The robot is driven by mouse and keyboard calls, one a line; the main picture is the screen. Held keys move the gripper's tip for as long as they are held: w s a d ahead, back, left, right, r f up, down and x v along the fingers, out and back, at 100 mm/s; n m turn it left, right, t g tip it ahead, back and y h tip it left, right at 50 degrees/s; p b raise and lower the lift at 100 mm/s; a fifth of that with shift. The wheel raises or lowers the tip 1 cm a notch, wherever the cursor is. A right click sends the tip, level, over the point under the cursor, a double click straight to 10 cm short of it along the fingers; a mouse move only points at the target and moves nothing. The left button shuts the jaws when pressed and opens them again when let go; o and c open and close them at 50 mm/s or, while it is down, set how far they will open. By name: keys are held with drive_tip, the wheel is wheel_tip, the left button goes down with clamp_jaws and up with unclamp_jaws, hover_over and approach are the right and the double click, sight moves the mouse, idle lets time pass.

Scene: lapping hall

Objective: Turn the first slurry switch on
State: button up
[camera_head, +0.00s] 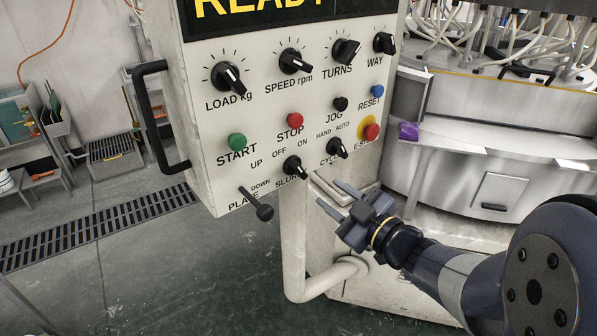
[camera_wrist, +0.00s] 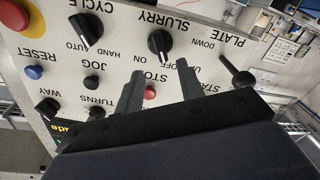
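The slurry switch, a black rotary knob (camera_head: 295,166), sits low on the pale control panel (camera_head: 222,180), with OFF and ON printed above it. It shows upside down in the wrist view (camera_wrist: 160,43). A white mark shows on its bar; I cannot tell surely which label it points to. My gripper (camera_head: 330,194) is open and empty, in front of the panel, below and right of the knob in the head view. In the wrist view my fingertips (camera_wrist: 160,66) lie on both sides of the line to the knob, apparently short of it.
The cycle knob (camera_head: 337,148) is right of the slurry switch, the plate lever (camera_head: 257,204) left. Green start (camera_head: 237,142), red stop (camera_head: 295,120) and yellow-ringed emergency stop (camera_head: 370,130) buttons are nearby. A pale pipe (camera_head: 325,278) runs below. A black handle (camera_head: 160,120) juts left.

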sight(303, 173)
drive_tip(key=p+x, duration=0.1)
drive_tip(key=x, duration=0.8)
drive_tip(key=shift+w+a+p, duration=0.15)
drive_tip(key=shift+w+p, duration=0.05)
drive_tip(key=shift+p, duration=0.1)
drive_tip(key=shift+c, duration=0.4)
clamp_jaws()
